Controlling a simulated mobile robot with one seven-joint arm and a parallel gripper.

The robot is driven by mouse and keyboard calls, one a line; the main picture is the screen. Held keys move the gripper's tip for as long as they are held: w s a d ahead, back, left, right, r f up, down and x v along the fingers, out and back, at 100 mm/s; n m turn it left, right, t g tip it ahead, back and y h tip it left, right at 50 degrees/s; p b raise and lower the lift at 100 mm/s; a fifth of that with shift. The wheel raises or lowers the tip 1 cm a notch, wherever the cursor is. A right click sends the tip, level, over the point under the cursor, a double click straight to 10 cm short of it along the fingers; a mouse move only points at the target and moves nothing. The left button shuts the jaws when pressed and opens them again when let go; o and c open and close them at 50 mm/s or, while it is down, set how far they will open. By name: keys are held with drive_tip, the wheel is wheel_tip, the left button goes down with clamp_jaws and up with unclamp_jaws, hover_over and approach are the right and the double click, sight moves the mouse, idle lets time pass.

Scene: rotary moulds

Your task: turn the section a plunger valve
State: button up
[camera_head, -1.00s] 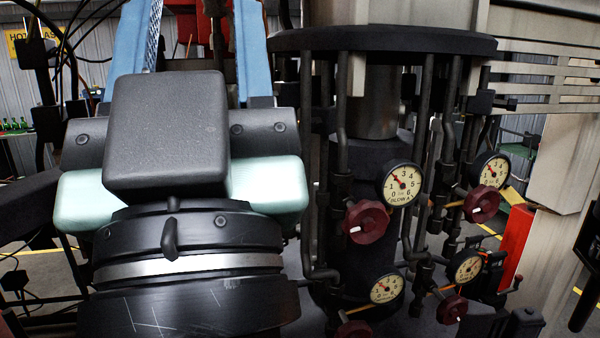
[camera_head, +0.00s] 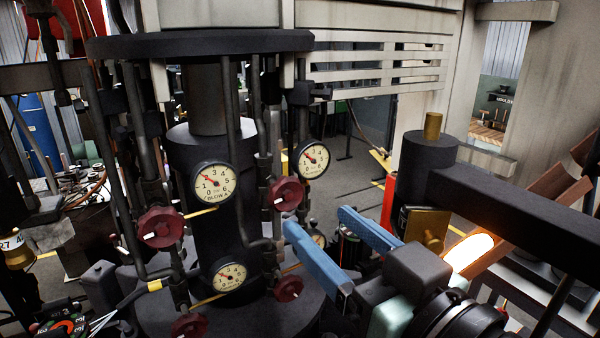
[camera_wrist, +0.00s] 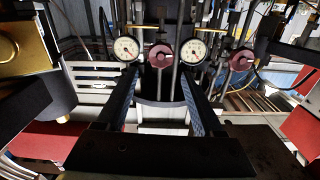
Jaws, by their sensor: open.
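Several dark red valve wheels sit on the dark pipe column in two rows. The upper left wheel (camera_head: 160,227) is beside a dial whose label seems to read BLOW A (camera_head: 215,183). The upper right wheel (camera_head: 287,194) is beside another dial (camera_head: 311,158). Below are a lower left wheel (camera_head: 188,325), partly cut off, and a lower right wheel (camera_head: 289,288). I cannot read which is the plunger valve. My gripper (camera_head: 318,220) is open, its blue fingers pointing at the column's right side. In the wrist view, a red wheel (camera_wrist: 160,56) appears between the fingertips, apart from them.
A dark beam (camera_head: 520,205) with a brass-topped post (camera_head: 432,125) stands right of my gripper. A glowing orange piece (camera_head: 468,252) lies near a brown chute (camera_head: 550,190). Vertical pipes stand close around the wheels. Grey floor shows behind.

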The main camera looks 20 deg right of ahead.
sight(274, 183)
drive_tip(key=w+p, duration=0.1)
drive_tip(key=w, duration=0.3)
drive_tip(key=w+a+p, duration=0.1)
drive_tip(key=w+p, duration=0.1)
drive_tip(key=w, duration=0.1)
drive_tip(key=w+a+p, duration=0.1)
drive_tip(key=w+p, duration=0.1)
drive_tip(key=w, duration=0.2)
drive_tip(key=shift+w+a, duration=0.2)
drive_tip(key=shift+w, duration=0.15)
drive_tip(key=shift+w+f, duration=0.1)
drive_tip(key=shift+w, duration=0.4)
drive_tip(key=c, duration=1.1)
